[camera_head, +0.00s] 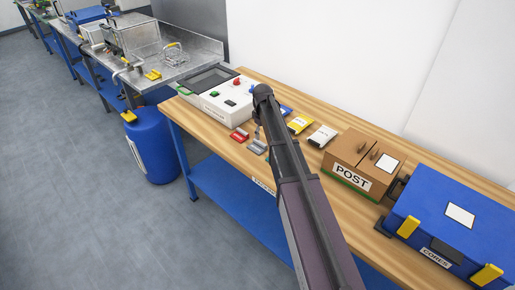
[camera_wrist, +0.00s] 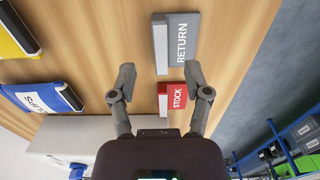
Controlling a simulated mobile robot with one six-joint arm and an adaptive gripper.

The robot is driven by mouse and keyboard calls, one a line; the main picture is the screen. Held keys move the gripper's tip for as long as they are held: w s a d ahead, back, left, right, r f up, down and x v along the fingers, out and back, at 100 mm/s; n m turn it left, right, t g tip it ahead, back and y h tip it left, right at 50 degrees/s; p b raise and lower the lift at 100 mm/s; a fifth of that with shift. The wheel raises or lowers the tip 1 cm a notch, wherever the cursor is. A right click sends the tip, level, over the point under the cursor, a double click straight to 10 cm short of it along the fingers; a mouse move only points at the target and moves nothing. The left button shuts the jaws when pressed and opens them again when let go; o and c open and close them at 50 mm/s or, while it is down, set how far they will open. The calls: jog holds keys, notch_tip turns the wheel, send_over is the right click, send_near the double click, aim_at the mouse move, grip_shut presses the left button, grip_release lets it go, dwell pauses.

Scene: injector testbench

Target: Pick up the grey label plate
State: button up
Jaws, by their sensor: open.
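The grey label plate (camera_wrist: 180,40) reads RETURN and lies on the wooden bench top at the top of the wrist view. In the head view the grey plate (camera_head: 257,147) lies near the bench's front edge, partly hidden by my arm. My gripper (camera_wrist: 160,73) is open and empty. Its fingertips are spread apart above the bench, with the grey plate beyond them in the wrist view. A red plate reading STOCK (camera_wrist: 175,97) shows between the fingers, beside the grey plate. My gripper (camera_head: 257,132) also shows small in the head view.
A white control box (camera_head: 222,100) stands left of the plates. Yellow (camera_head: 299,124) and white (camera_head: 321,136) packets lie behind them. A brown POST box (camera_head: 357,162) and a blue case (camera_head: 455,220) stand to the right. A blue barrel (camera_head: 150,150) stands on the floor.

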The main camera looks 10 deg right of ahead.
aim_at(261, 143)
jog(key=shift+w+f+b, duration=0.1)
jog(key=shift+f+b, duration=2.5)
jog(key=shift+f, duration=0.05)
grip_shut()
